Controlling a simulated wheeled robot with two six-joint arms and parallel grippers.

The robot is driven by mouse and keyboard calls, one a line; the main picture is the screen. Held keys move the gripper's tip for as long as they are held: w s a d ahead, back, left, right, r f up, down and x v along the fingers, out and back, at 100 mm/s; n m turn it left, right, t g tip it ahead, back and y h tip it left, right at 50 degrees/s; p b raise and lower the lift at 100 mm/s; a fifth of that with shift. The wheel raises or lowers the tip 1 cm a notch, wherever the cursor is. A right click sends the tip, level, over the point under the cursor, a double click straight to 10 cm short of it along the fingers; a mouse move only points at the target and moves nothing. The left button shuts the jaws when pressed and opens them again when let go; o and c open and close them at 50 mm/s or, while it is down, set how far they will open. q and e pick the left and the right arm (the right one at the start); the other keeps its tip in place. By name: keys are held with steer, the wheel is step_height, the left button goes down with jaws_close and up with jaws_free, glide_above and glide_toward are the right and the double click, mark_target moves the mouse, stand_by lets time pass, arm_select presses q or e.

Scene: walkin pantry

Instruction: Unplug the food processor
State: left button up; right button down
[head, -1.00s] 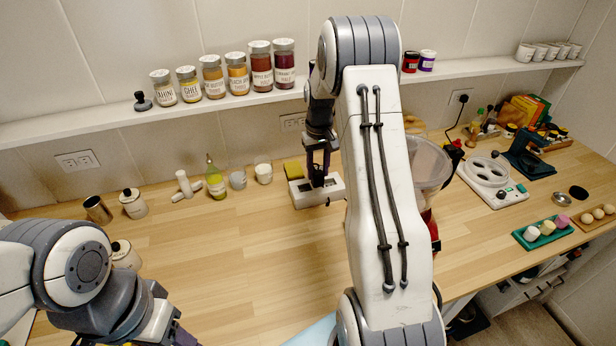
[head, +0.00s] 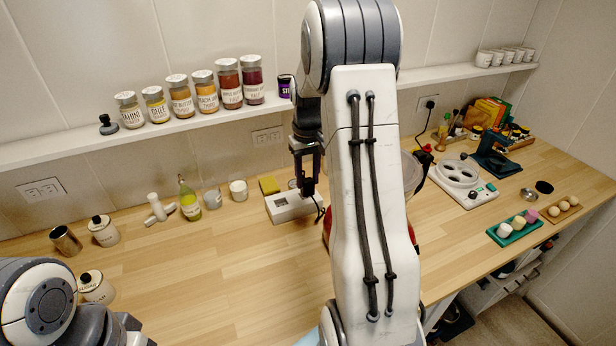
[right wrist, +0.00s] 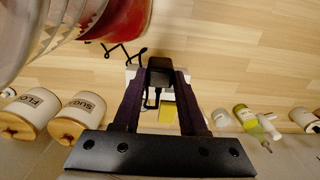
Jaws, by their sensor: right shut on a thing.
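My right gripper (head: 306,190) is shut on a black plug (right wrist: 159,70), which sits between its two fingertips in the right wrist view. A thin black cord (head: 319,209) hangs beside the white socket box (head: 290,208) on the counter. The gripper is over the back right of this box; whether the plug's pins are clear of it I cannot tell. The food processor has a red base (right wrist: 128,18) and a clear bowl (right wrist: 60,25). In the head view my right arm hides most of its bowl (head: 411,172). My left gripper is out of the picture.
A yellow sponge (head: 269,185) lies behind the box. A white cup (head: 238,189) and oil bottle (head: 189,202) stand left of it. A white appliance (head: 463,182) stands on the right. The front middle of the wooden counter (head: 220,270) is clear.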

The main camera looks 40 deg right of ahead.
mark_target(307, 181)
steer(key=shift+r+p, duration=1.2)
steer(key=shift+r, duration=0.3)
steer(key=shift+f, duration=0.1)
